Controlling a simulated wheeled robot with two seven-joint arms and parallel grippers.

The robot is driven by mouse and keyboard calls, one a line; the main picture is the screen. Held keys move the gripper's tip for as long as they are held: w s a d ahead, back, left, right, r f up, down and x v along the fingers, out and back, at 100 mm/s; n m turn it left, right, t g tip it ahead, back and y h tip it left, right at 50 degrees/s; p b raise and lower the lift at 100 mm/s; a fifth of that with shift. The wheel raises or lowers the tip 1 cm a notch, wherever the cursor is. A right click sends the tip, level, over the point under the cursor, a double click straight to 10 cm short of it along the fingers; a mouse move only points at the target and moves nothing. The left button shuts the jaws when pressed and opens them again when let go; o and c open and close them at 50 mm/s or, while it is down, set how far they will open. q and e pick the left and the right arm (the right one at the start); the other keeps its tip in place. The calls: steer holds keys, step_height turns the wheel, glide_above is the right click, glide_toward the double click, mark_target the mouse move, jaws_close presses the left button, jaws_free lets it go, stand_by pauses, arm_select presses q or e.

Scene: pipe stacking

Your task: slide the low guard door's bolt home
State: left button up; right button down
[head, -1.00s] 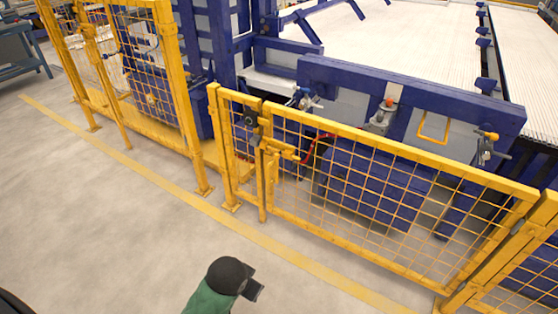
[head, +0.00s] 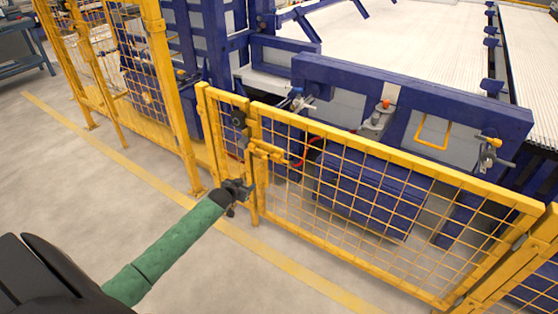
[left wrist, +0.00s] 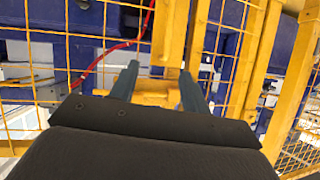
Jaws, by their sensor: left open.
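The low guard door (head: 400,157) is a yellow mesh panel standing in line with the short fixed panel (head: 224,95) on its left. Its yellow bolt (head: 268,151) sits near the door's left upright, below the top rail. My left gripper (head: 243,190) is open, in front of the left post and lower in the picture than the bolt. In the left wrist view the two fingers (left wrist: 158,88) stand apart, with yellow bolt hardware (left wrist: 155,98) showing between them. I cannot tell whether it lies between the fingers or beyond them. My right gripper is not in view.
A taller yellow mesh fence (head: 168,95) stands to the left. Behind the door is a blue machine (head: 420,95) with a red hose (head: 310,148). A yellow floor line (head: 300,270) runs before the fence. The grey floor in front is clear.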

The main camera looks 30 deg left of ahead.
arm_select(q)
steer(key=w+r+t+h, duration=0.1)
steer(key=w+t, duration=0.1)
steer(key=w, duration=0.1)
steer(key=n+t+h, duration=0.1)
steer(key=t, duration=0.2)
glide_toward(264, 161)
steer(key=w, duration=0.2)
steer(key=shift+w+d+p, duration=0.1)
steer(key=shift+w+p, duration=0.4)
steer(key=shift+w, duration=3.35)
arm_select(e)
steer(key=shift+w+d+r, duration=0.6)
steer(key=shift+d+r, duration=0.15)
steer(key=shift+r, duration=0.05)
